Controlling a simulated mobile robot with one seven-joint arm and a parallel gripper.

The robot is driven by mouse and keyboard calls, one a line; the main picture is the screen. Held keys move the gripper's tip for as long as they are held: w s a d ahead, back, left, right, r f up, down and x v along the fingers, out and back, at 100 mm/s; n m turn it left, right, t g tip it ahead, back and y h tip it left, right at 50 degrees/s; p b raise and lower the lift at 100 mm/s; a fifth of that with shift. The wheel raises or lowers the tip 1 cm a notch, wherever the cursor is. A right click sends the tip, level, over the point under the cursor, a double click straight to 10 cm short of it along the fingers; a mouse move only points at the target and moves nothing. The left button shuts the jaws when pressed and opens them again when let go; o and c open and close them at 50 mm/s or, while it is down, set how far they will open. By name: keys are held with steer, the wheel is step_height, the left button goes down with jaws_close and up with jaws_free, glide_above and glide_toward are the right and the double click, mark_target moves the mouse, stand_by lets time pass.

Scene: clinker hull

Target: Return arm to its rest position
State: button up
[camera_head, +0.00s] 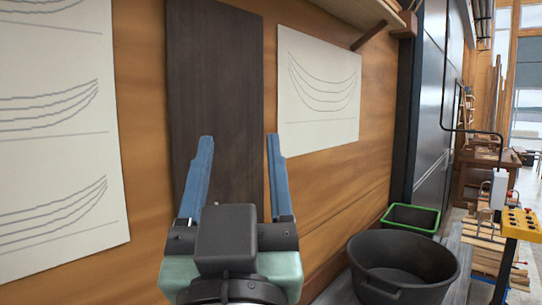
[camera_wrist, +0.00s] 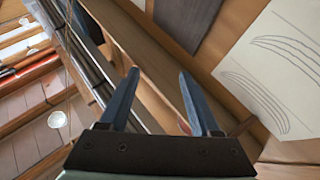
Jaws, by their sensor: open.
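My gripper (camera_head: 238,150) is raised in front of a wooden wall in the head view, its two blue fingers pointing up and spread apart. Nothing is between the fingers. In the wrist view my gripper (camera_wrist: 160,80) also shows both blue fingers apart and empty, with the wall and a shelf edge beyond them. A dark wooden panel (camera_head: 215,90) on the wall stands behind the fingers. I cannot tell how far the fingers are from it.
Paper hull drawings (camera_head: 320,85) hang on the wall. A black tub (camera_head: 405,265) and a green-rimmed bin (camera_head: 412,215) stand at lower right. A shelf (camera_head: 350,10) juts out above.

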steer(key=s+d+r+m+t+h, duration=0.1)
steer(key=s+d+r+t+h, duration=0.1)
steer(key=s+r, duration=0.4)
steer(key=shift+d+t, duration=0.5)
steer(key=shift+d, duration=0.1)
step_height(320, 180, down, 6)
steer(key=b, duration=0.6)
steer(key=shift+w, duration=0.15)
steer(key=shift+a+f, duration=0.1)
